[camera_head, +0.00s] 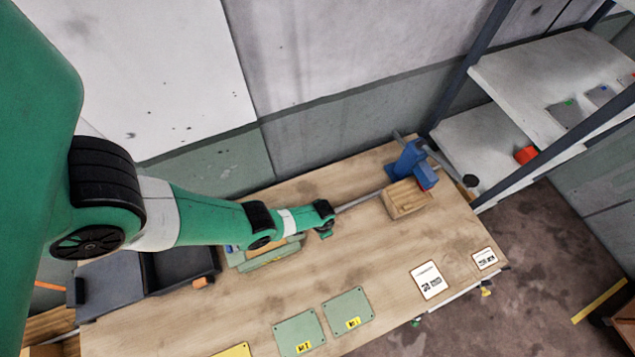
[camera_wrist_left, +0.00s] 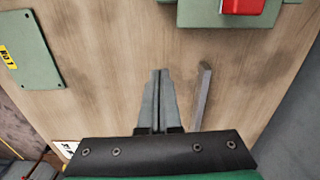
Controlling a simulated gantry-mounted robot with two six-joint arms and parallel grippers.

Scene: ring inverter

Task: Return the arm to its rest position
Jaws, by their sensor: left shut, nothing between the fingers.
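My left arm, green with black joints, reaches in from the left over the wooden workbench (camera_head: 300,205). Its wrist end is above the back-middle part of the bench, and its fingers can hardly be made out in the head view. In the left wrist view, my left gripper (camera_wrist_left: 158,75) points toward the bench top with its two grey fingers together and nothing between them. A grey metal bar (camera_wrist_left: 203,95) lies on the bench beside the fingers, apart from them. My right gripper is in neither view.
A green housing with a red part (camera_wrist_left: 245,8) is ahead in the wrist view. A blue vise (camera_head: 410,162) and wooden box (camera_head: 405,198) stand at the back right. Green plates (camera_head: 299,333) and printed cards (camera_head: 429,280) lie along the front. A shelf (camera_head: 485,145) stands right.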

